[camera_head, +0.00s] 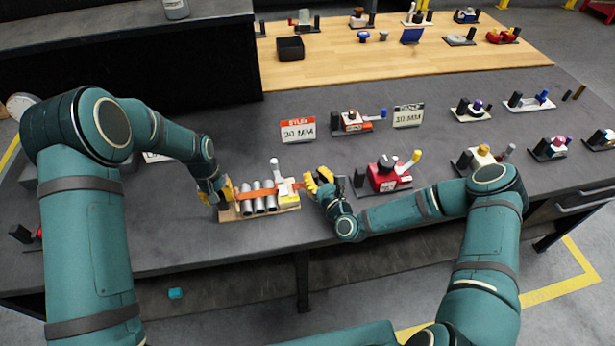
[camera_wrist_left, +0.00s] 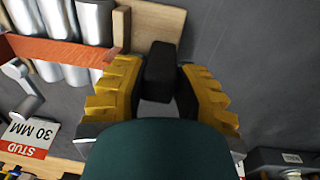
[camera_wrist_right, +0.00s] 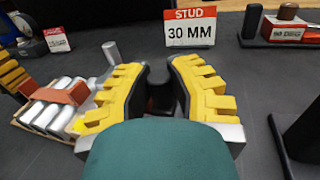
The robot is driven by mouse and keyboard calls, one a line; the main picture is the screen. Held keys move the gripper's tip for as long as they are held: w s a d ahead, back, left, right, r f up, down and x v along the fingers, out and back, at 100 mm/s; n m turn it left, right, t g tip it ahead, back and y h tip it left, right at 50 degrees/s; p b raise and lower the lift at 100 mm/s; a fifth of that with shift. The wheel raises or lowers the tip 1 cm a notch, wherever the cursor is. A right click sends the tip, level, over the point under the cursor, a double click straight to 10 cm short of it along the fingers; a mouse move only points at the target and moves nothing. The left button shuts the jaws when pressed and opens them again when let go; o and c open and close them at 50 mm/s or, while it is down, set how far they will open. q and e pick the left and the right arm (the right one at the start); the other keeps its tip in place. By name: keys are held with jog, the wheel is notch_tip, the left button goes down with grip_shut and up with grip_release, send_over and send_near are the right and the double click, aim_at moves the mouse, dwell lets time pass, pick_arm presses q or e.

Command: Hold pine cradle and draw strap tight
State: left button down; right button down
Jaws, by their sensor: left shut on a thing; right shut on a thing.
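The pine cradle (camera_head: 232,214) lies near the front edge of the grey bench and carries several silver cylinders (camera_head: 259,204). An orange strap (camera_head: 262,192) runs across them; it also shows in the left wrist view (camera_wrist_left: 50,50) and the right wrist view (camera_wrist_right: 62,95). My left gripper (camera_head: 223,194) is shut on a black upright grip (camera_wrist_left: 160,70) at the cradle's left end. My right gripper (camera_head: 317,183) is just right of the cradle, by the strap's right end, shut on a dark piece (camera_wrist_right: 161,92). Its link to the strap is hidden.
A red-labelled 30 MM sign (camera_head: 298,130) stands behind the cradle. More devices fill the bench's right side. Grey bench top between the cradle and the sign is clear.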

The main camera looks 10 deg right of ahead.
pick_arm(q)
jog(key=shift+a, duration=0.1)
pick_arm(e)
jog(key=c, duration=0.8)
grip_release()
jog(key=shift+c, duration=0.2)
jog(key=v, duration=1.2)
pick_arm(q)
jog(key=c, duration=0.7)
grip_release()
